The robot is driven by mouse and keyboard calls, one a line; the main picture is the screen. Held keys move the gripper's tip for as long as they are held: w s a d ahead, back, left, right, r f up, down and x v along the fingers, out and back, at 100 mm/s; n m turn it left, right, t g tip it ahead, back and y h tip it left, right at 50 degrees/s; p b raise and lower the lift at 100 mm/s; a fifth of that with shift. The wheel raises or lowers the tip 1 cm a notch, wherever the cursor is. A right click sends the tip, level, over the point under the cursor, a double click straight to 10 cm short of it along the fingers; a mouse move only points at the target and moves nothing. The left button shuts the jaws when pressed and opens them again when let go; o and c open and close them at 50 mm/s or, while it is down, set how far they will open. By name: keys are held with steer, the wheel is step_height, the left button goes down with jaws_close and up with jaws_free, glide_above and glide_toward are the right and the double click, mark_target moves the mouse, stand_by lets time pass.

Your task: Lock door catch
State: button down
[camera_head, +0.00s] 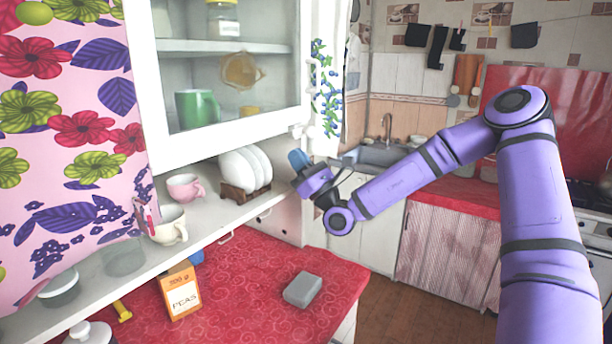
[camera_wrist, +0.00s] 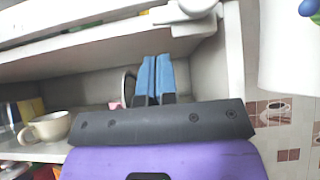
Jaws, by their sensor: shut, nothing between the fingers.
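The glazed cabinet door (camera_head: 226,140) with a white frame is at the upper middle of the head view and looks shut. A small white catch (camera_head: 297,131) sits at its lower right corner. In the wrist view a white rounded catch piece (camera_wrist: 196,8) shows at the top, on the cabinet's lower edge. I cannot tell whether it is turned to lock. My gripper (camera_head: 297,160) is just below the catch, apart from it, with blue fingers. In the wrist view the blue fingers (camera_wrist: 155,62) are together and empty, below and left of the catch.
Under the door, the open shelf holds a plate rack (camera_head: 246,190), a pink cup (camera_head: 184,187) and a cream cup (camera_head: 168,226). An orange box (camera_head: 180,292) and a grey block (camera_head: 303,290) stand on the red counter (camera_head: 255,265). A white curtain hangs right of the cabinet.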

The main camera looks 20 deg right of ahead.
steer(key=shift+r, duration=1.3)
steer(key=shift+s+a+r, duration=0.3)
steer(key=shift+r, duration=0.25)
steer(key=shift+f, duration=0.1)
steer(key=v, duration=1)
steer(key=shift+s+d+f, duration=0.15)
steer(key=shift+s+f, duration=0.05)
steer(key=shift+f, duration=0.05)
